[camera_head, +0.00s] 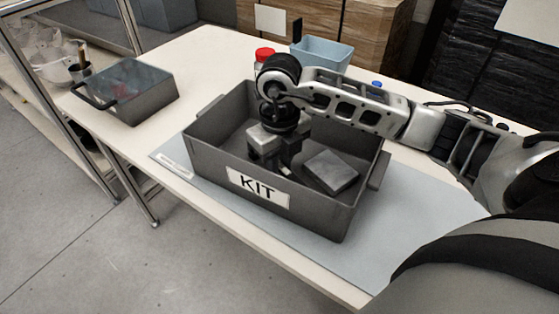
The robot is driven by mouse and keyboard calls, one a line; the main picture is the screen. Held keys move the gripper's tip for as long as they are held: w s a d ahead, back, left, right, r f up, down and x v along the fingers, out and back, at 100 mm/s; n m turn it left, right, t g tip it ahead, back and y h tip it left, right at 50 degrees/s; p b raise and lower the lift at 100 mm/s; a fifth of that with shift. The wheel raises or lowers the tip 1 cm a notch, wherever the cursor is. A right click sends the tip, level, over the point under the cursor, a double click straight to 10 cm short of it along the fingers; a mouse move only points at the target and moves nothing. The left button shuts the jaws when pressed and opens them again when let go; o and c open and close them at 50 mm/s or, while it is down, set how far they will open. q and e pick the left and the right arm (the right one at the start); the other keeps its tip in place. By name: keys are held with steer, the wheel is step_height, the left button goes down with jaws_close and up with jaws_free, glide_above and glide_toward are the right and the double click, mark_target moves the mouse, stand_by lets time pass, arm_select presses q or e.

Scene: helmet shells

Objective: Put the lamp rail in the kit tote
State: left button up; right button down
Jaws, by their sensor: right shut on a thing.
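The kit tote (320,215) is a grey open bin with a white KIT label on its front wall, standing on the table. My right gripper (279,160) points down inside the tote, left of its middle. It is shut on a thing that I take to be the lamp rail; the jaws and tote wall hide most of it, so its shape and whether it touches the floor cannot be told. A flat grey block (331,171) lies in the tote to the right of the gripper. My left gripper is not in view.
A grey mat (420,205) lies under the tote on the white table (185,62). A dark handled bin (142,98) stands at the left. A red-capped container (264,56) and a light-blue bin (322,52) stand behind the tote. The table between the handled bin and tote is clear.

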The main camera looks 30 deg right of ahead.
mark_target(280, 166)
steer(key=shift+f, duration=0.2)
steer(key=c, duration=1.3)
jaws_free()
steer(key=shift+r, duration=0.1)
step_height(280, 166, up, 12)
steer(key=shift+r, duration=0.15)
